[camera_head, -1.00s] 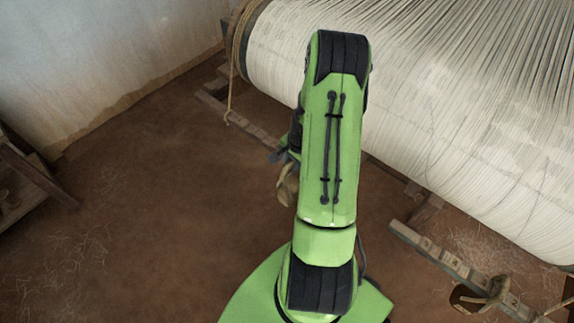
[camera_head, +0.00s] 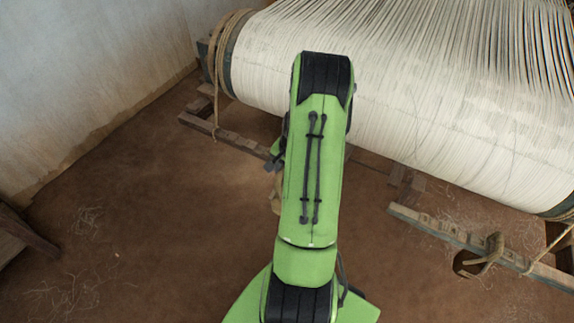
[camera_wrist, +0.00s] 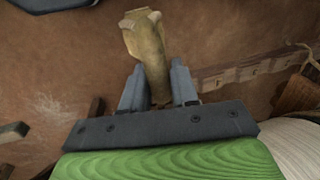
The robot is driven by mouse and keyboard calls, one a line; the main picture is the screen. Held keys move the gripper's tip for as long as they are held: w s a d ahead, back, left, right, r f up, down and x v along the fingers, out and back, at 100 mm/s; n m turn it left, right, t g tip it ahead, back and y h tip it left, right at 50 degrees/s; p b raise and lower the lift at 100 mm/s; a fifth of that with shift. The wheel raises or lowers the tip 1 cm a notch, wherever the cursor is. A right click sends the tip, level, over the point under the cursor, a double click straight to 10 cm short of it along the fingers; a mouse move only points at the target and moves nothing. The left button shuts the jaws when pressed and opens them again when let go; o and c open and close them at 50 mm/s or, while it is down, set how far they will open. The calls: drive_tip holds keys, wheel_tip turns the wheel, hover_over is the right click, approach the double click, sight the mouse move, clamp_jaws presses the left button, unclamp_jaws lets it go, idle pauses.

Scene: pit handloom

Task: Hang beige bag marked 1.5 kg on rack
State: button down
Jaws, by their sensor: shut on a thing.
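My gripper (camera_wrist: 158,88) is shut on a beige bag (camera_wrist: 146,45), gripping its narrow lower part in the wrist view; the flared end sticks out beyond the fingers. No weight marking can be read. In the head view my green arm hides most of the gripper (camera_head: 279,150), and only a sliver of the bag (camera_head: 275,196) shows beside the arm, above the floor. A notched wooden rail (camera_head: 440,228) at the lower right may be the rack; I cannot tell for sure. A similar wooden bar (camera_wrist: 232,76) shows in the wrist view, apart from the bag.
A large loom roller wound with white warp threads (camera_head: 420,120) fills the upper right. A rope coil (camera_head: 222,70) wraps its left end. Another wooden beam (camera_head: 225,137) lies low below it. A wall (camera_head: 90,80) stands at left. Brown floor (camera_head: 150,210) at left is mostly clear.

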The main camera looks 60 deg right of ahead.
drive_tip(key=shift+a, duration=0.7)
drive_tip(key=shift+s+a+r, duration=0.1)
drive_tip(key=shift+a+r, duration=0.1)
drive_tip(key=shift+a, duration=0.6)
drive_tip(key=shift+s+a+r, duration=0.1)
drive_tip(key=shift+a+r, duration=0.05)
drive_tip(key=shift+a, duration=0.7)
drive_tip(key=shift+s+a+r, duration=0.1)
drive_tip(key=shift+a+r, duration=0.1)
drive_tip(key=shift+a, duration=0.6)
drive_tip(key=shift+w, duration=0.1)
